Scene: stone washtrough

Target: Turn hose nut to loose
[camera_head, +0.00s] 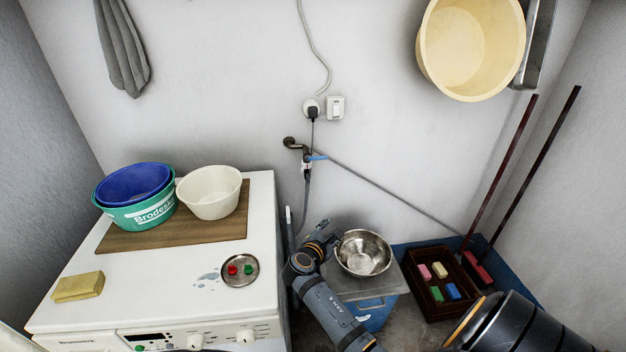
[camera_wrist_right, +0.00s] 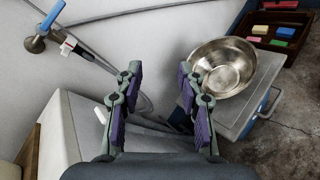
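The hose nut (camera_head: 306,166) sits under the wall tap (camera_head: 296,146), just below its blue lever (camera_head: 317,157). A grey hose (camera_head: 306,200) hangs down from it. In the right wrist view the nut (camera_wrist_right: 67,47) is a small pale piece with a red mark, at the upper left near the tap (camera_wrist_right: 36,43). My right gripper (camera_head: 327,233) is below the nut, beside the washing machine, and apart from it. In the wrist view its two purple-padded fingers (camera_wrist_right: 160,75) are spread with nothing between them. My left gripper is not in view.
A washing machine (camera_head: 200,262) with basins, a sponge and a small dish stands left. A steel bowl (camera_head: 364,253) on a grey-lidded blue box (camera_head: 372,290) is close to the right of my gripper. A brown crate (camera_head: 421,297) lies farther right. Wall space around the tap is clear.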

